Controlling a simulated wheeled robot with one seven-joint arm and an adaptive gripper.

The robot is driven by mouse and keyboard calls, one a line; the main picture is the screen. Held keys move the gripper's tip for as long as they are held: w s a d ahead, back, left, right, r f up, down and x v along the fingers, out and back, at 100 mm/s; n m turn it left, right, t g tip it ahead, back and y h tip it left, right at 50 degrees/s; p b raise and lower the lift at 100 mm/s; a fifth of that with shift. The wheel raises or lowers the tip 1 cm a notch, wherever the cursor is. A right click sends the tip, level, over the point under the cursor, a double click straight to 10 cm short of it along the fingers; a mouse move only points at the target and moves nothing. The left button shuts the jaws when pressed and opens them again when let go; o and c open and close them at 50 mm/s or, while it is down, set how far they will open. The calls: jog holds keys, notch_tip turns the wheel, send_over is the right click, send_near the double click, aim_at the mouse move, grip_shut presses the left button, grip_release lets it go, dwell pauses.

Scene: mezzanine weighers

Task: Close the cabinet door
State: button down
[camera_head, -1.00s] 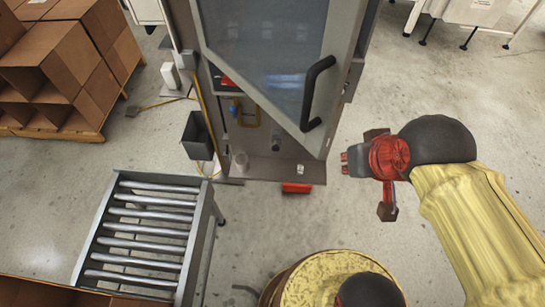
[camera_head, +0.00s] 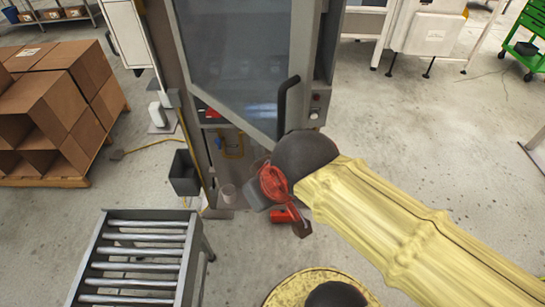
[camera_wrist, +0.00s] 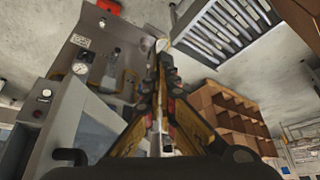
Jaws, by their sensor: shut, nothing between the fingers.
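The cabinet door (camera_head: 238,62), with a grey frame and a large window, stands partly open. Its black handle (camera_head: 284,98) is on the right edge. The cabinet interior (camera_head: 232,145) shows below the door's slanting lower edge. My gripper (camera_head: 252,194) is low, in front of the cabinet's lower opening and below the handle. It looks shut and empty in the wrist view (camera_wrist: 158,50). There the door (camera_wrist: 88,130) is on the left with its handle (camera_wrist: 68,156) at the bottom. My wrist hides part of the door's lower right corner; I cannot tell whether they touch.
A roller conveyor (camera_head: 135,252) stands at the front left. Stacked cardboard boxes (camera_head: 65,100) are at the left. A dark bin (camera_head: 184,174) stands left of the cabinet.

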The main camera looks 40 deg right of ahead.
jog(key=a+r+n+g+p, duration=0.4)
jog(key=a+n+p, duration=0.15)
jog(key=p, duration=0.75)
jog(key=w+d+r+n+h+p, duration=0.3)
jog(key=d+r+n+h+p, duration=0.2)
jog(key=n+h+p, duration=0.65)
jog(key=w+d+f+n+y+b, duration=0.1)
jog(key=d+f+n+y, duration=0.1)
jog(key=d+f, duration=0.5)
jog(key=shift+w+d+n+y, duration=0.3)
jog(key=shift+d+y, duration=0.05)
jog(key=shift+d, duration=1.55)
